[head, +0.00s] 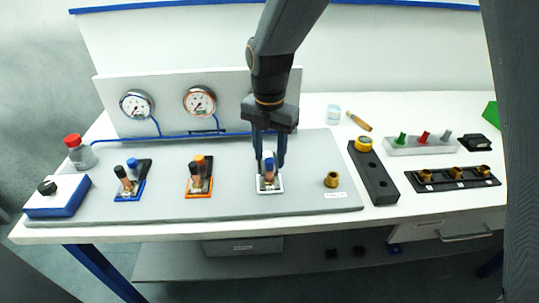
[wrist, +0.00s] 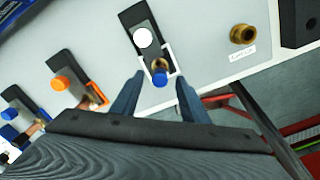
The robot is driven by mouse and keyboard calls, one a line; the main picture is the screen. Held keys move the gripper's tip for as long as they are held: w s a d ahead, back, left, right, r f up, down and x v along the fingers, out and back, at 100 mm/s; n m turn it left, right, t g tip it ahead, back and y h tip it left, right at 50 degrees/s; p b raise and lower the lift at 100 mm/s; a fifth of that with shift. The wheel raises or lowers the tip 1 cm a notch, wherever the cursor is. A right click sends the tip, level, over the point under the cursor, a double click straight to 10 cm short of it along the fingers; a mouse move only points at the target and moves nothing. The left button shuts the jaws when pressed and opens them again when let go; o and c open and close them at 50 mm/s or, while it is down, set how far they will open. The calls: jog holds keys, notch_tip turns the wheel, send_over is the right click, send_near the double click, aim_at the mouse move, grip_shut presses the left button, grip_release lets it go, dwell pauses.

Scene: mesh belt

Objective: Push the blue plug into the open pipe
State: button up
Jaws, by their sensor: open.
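A blue-capped piece (head: 269,164), which looks like the blue plug, stands in the white-framed holder (head: 269,187) on the grey panel. In the wrist view the blue cap (wrist: 159,81) lies between my fingertips, beside a white round top (wrist: 143,38). My gripper (head: 269,158) is open, pointing down, with one finger on each side of this holder's tops. I cannot tell whether either finger touches them. A hollow brass fitting (head: 331,179), perhaps the open pipe, stands to the right on the panel; it also shows in the wrist view (wrist: 242,34).
Orange-framed (head: 199,193) and blue-framed (head: 130,194) holders with capped pieces stand to the left. Two gauges (head: 200,101) are on the back panel. A black block with a yellow button (head: 363,144) and a brass-fitting rail (head: 453,183) lie right. The panel between holder and brass fitting is clear.

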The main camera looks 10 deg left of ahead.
aim_at(270, 160)
notch_tip(270, 160, up, 7)
jog(key=shift+r+b, duration=0.15)
jog(key=shift+b, duration=0.9)
jog(key=s+d+f+m+b, duration=0.1)
jog(key=s+d+f+m, duration=0.2)
jog(key=d+m, duration=0.6)
jog(key=s+d+f+m+t+b, duration=0.1)
jog(key=s+d+f+m, duration=0.2)
jog(key=d+m, duration=0.7)
jog(key=s+d+f+m, duration=0.3)
jog(key=d+f+m, duration=0.2)
jog(key=d+m, duration=0.4)
jog(key=m, duration=0.4)
jog(key=shift+s+d+f+b, duration=0.2)
jog(key=shift+f+b, duration=0.1)
jog(key=shift+b, duration=0.1)
jog(key=shift+a, duration=0.1)
jog(key=shift+c, duration=1.1)
jog(key=shift+a, duration=0.1)
